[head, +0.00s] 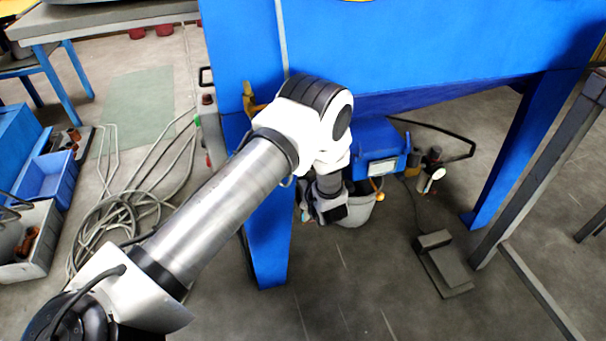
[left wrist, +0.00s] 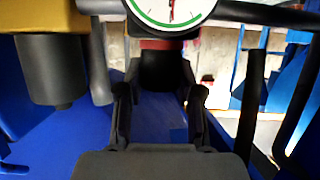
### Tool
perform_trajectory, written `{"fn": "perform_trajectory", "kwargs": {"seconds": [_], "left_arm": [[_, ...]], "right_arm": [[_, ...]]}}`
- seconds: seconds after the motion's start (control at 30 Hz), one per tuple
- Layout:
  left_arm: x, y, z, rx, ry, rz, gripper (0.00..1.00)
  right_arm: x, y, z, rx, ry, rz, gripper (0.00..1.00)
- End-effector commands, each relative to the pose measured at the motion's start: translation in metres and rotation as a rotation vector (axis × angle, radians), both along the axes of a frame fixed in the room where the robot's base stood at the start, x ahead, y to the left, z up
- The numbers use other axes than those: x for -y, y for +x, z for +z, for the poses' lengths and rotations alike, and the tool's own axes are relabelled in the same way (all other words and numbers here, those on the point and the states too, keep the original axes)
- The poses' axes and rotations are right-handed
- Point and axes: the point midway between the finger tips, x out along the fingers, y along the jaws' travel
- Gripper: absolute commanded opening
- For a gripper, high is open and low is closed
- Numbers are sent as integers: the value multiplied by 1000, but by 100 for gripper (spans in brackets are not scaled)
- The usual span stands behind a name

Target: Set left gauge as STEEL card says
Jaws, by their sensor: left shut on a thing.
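In the left wrist view a round gauge (left wrist: 168,10) with a white face and green rim is cut off by the top edge. A thin dark and red needle shows near its middle; its reading is not legible. Below the gauge, under a red band, is a black knob (left wrist: 163,70). My left gripper (left wrist: 160,95) is shut on the black knob, one finger on each side. In the head view my left gripper (head: 328,208) is low beside the blue machine, and my arm hides the held knob. No readable STEEL card shows in either view.
A second white gauge (head: 433,179) stands right of my wrist, near a blue box (head: 376,145). A grey bucket (head: 355,212) is behind my gripper. A foot pedal (head: 442,264) lies on the floor. Coiled hoses (head: 115,225) and blue bins (head: 45,178) are at left.

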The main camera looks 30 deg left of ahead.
Motion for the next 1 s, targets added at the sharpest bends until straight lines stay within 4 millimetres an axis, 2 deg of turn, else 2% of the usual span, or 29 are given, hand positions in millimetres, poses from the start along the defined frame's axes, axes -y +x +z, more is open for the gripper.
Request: {"fn": "perform_trajectory", "kwargs": {"seconds": [0.23,0.27,0.3,0.33,0.73,0.87,1.0], "left_arm": [[-1,0,0,2,1,2,1],[-1,0,0,2,1,3,40],[-1,0,0,2,1,3,54],[-1,0,0,2,1,3,62],[6,-3,3,1,1,0,62],[24,-17,13,0,2,-3,62],[52,-37,28,1,3,-4,62]], "right_arm": [[0,0,0,0,0,0,40],[0,0,0,0,0,0,40],[0,0,0,0,0,0,40],[0,0,0,0,0,0,40],[0,0,0,0,0,0,40],[0,0,0,0,0,0,40],[0,0,0,0,0,0,40]]}}
